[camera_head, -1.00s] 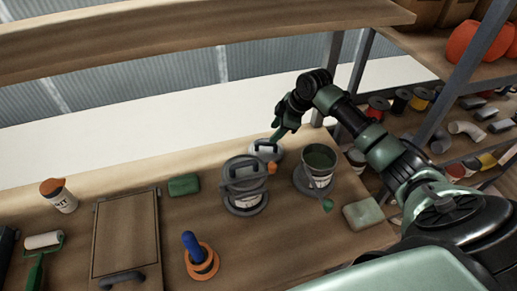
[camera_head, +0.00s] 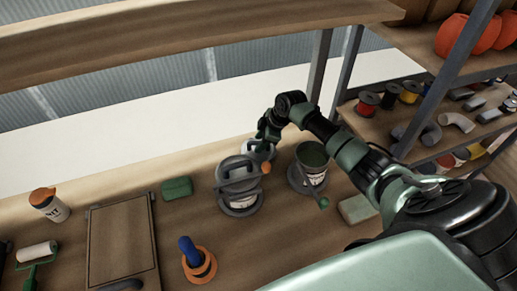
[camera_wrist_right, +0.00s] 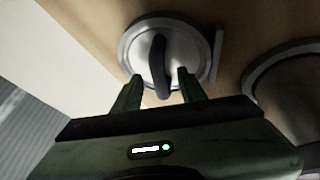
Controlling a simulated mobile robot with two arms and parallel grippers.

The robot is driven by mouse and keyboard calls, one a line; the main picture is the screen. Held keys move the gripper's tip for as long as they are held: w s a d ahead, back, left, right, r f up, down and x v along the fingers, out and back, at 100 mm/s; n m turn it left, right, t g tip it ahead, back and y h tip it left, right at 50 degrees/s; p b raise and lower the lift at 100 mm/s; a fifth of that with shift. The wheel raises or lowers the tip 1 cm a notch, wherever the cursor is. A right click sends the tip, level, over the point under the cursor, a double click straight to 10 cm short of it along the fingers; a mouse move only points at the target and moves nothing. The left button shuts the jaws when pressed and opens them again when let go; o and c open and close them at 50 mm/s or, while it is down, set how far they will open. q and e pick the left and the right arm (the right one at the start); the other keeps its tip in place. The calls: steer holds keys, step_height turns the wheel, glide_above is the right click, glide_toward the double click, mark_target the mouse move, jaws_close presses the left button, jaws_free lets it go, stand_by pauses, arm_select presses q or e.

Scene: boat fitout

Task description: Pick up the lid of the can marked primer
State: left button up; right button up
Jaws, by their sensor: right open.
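A round grey lid (camera_head: 250,147) with a dark arched handle is at the back of the bench, behind a closed grey can (camera_head: 240,200). In the right wrist view the lid (camera_wrist_right: 135,45) shows from above, its handle pointing towards my fingers. My right gripper (camera_head: 268,137) is over the lid; in the wrist view (camera_wrist_right: 160,92) its fingers are apart, on either side of the handle's near end, with nothing gripped. I cannot tell whether they touch it. An open can (camera_head: 315,177) with dark green inside stands to the right. The can labels are too small to read. My left gripper is out of view.
A green block (camera_head: 177,188), a wooden board (camera_head: 122,240), a blue-and-orange item (camera_head: 196,262), an orange-capped bottle (camera_head: 50,204) and a roller (camera_head: 37,252) lie to the left. A pale block (camera_head: 357,208) lies right. A shelf post (camera_head: 447,80) stands right.

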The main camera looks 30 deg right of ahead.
jaws_close()
